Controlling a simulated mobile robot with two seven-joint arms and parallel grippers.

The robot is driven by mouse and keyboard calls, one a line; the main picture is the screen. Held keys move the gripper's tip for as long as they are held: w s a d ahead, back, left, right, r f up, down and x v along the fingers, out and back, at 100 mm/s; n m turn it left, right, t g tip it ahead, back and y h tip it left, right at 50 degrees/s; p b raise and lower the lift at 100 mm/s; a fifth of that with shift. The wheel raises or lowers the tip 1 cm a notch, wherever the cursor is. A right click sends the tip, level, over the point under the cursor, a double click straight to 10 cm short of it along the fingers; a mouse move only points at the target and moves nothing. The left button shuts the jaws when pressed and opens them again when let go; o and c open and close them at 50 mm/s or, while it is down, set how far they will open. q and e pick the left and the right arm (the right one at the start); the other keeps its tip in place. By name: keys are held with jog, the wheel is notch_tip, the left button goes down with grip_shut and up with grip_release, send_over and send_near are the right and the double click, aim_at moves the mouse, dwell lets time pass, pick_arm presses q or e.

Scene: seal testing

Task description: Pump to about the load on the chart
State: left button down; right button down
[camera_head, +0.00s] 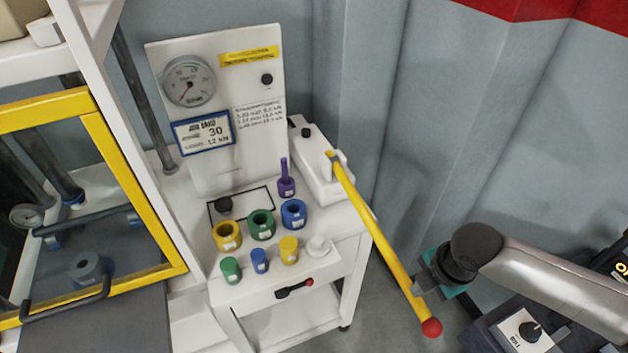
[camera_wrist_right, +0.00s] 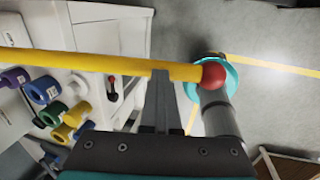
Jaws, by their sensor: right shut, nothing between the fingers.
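The pump's yellow lever (camera_head: 378,240) runs from the white pump block (camera_head: 318,175) down to a red ball end (camera_head: 431,327). It also crosses the wrist view (camera_wrist_right: 100,63). My right gripper (camera_head: 420,288) is shut and empty beside the lever, near the ball. In the wrist view its fingertips (camera_wrist_right: 160,78) meet or overlap the lever; I cannot tell whether they touch. The round gauge (camera_head: 188,80) has its needle toward the lower left. The blue-framed card (camera_head: 203,132) shows 30 and 12 kN. The printed chart (camera_head: 259,118) beside it is too small to read surely. My left gripper is not in view.
Yellow, green and blue rings (camera_head: 262,224) and smaller coloured pieces stand on the white cart top. A purple piece (camera_head: 286,180) stands near the pump. A yellow-framed press guard (camera_head: 115,155) is at left. A grey wall is behind; floor is clear below the lever.

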jog(key=shift+s+f, duration=0.1)
jog(key=shift+f, duration=0.3)
jog(key=p+v, duration=0.4)
jog(key=w+p+v, duration=0.1)
jog(key=p+v, duration=0.1)
jog(key=shift+w+a+r+p, duration=0.2)
jog(key=shift+a+r+p, duration=0.05)
jog(key=shift+r+p, duration=0.15)
jog(key=w+v, duration=0.1)
jog(key=v, duration=0.5)
jog(key=shift+w+a+r, duration=0.2)
jog(key=shift+a+r, duration=0.1)
jog(key=shift+r, duration=0.25)
jog(key=shift+f, duration=0.15)
